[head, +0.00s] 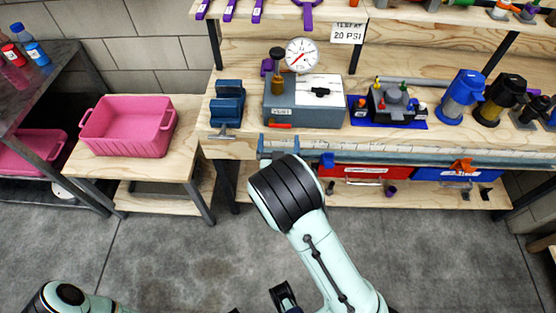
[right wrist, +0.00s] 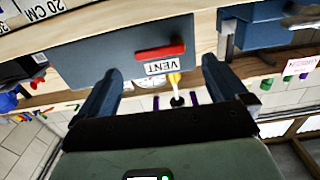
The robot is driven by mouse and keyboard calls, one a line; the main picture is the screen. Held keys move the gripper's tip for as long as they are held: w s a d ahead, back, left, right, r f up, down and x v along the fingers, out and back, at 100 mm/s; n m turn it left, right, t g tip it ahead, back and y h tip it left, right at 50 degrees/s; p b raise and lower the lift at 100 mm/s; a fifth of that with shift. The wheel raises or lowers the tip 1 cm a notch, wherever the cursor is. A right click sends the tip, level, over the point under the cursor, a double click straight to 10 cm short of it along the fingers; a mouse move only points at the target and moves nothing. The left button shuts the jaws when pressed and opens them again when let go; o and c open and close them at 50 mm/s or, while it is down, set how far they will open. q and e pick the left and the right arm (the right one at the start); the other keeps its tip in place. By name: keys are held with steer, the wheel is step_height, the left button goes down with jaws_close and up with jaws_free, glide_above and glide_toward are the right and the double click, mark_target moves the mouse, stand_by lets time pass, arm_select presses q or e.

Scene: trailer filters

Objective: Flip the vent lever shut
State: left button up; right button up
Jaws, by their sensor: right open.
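The vent lever (head: 280,125) is a small red bar on the front face of the grey test box (head: 306,115), below the VENT label. In the right wrist view the lever (right wrist: 160,51) lies roughly level, slightly tilted, beside the upside-down VENT label. My right gripper (head: 278,142) is in front of the box, just below the lever. In the right wrist view its two blue fingers (right wrist: 161,70) are spread and empty, one on either side of the lever; I cannot tell whether they touch the box.
A round gauge (head: 302,55) stands behind the box. A blue vise (head: 227,105) is left of it, and a blue tray with a fixture (head: 388,124) is right. A pink bin (head: 128,126) sits on a side table. A ruler strip (head: 420,148) runs along the bench's front edge.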

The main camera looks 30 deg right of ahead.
steer(key=v, duration=0.9)
steer(key=shift+w, duration=0.1)
